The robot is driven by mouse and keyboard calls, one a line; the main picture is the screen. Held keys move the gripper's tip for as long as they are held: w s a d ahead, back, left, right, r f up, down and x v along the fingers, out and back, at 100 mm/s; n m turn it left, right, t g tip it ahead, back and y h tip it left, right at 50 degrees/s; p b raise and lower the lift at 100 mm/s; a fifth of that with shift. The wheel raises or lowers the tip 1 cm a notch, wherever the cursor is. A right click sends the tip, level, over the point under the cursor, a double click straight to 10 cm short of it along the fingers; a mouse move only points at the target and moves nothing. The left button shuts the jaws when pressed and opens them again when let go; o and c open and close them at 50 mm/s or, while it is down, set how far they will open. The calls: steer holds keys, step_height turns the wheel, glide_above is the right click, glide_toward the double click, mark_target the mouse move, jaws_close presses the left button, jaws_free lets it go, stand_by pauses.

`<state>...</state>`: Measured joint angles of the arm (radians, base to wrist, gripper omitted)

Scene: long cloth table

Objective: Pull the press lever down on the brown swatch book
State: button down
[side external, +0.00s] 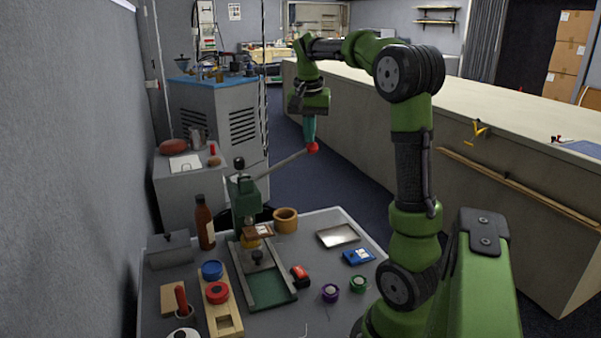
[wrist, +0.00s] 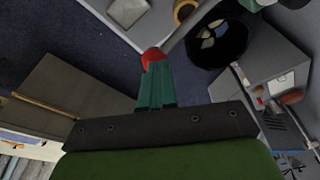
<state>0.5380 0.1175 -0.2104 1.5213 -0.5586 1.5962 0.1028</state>
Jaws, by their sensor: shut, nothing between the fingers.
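A green press (side external: 246,200) stands on the grey table, with a long metal lever (side external: 283,162) sloping up to the right and ending in a red ball knob (side external: 313,147). The brown swatch book (side external: 264,230) appears to lie under the press head, partly hidden by it. My gripper (side external: 311,142) is shut and points down, its teal fingertips at the red knob. In the wrist view the fingertips (wrist: 153,68) meet the red knob (wrist: 153,55) and overlap part of it. I cannot tell whether they touch it or are just beside it.
The table (side external: 320,285) holds a brown bottle (side external: 204,222), a wooden cup (side external: 286,219), a metal tray (side external: 338,236), a blue box (side external: 359,257) and several small rolls. A grey cabinet (side external: 225,120) stands behind.

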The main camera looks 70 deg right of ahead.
steer(key=shift+w+a+r, duration=0.15)
steer(key=shift+r, duration=2)
steer(key=a+f+n+t+y, duration=0.1)
steer(key=a+f+n+t, duration=0.15)
steer(key=a, duration=0.65)
steer(key=a+f+n+t+y, duration=0.15)
steer(key=a+n, duration=0.25)
steer(key=a, duration=0.6)
steer(key=s+a+f+n+t+y, duration=0.1)
steer(key=s+a+f+n, duration=0.1)
steer(key=a, duration=0.4)
steer(key=s+a+f+n+t, duration=0.1)
steer(key=s+a+f+n, duration=0.1)
steer(key=a, duration=0.4)
step_height(320, 180, down, 2)
steer(key=shift+s+a+f+t+y, duration=0.1)
steer(key=shift+s+a+t+y, duration=0.25)
steer(key=shift+s, duration=0.5)
